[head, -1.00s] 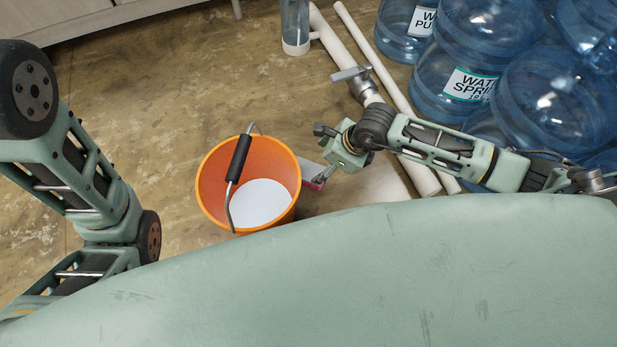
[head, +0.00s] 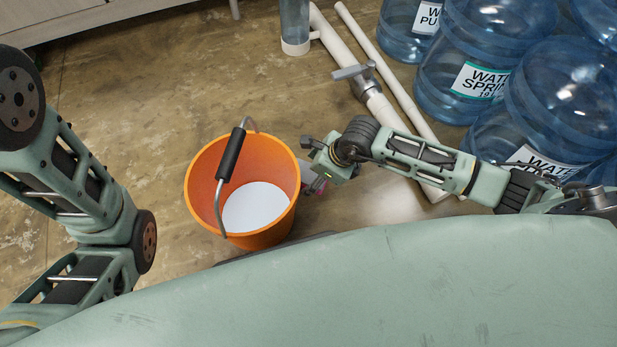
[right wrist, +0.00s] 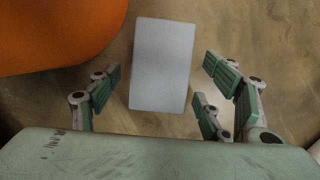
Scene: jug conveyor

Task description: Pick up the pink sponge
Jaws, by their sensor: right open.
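The sponge shows in the right wrist view as a pale grey rectangular face (right wrist: 161,65) on the floor, beside the bucket. In the head view only a small pink patch of the sponge (head: 318,188) shows, mostly hidden under my right gripper (head: 314,170). The right gripper is open, and in the right wrist view its fingers (right wrist: 158,95) stand to the left and right of the sponge with gaps on both sides. It holds nothing. My left arm is at the left of the head view, but its gripper is out of sight.
An orange bucket (head: 205,190) with a white bottom and a black-gripped handle stands just left of the sponge. White pipes (head: 405,120) lie behind my right arm. Several blue water jugs (head: 470,60) fill the upper right. The brown floor left of the bucket is clear.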

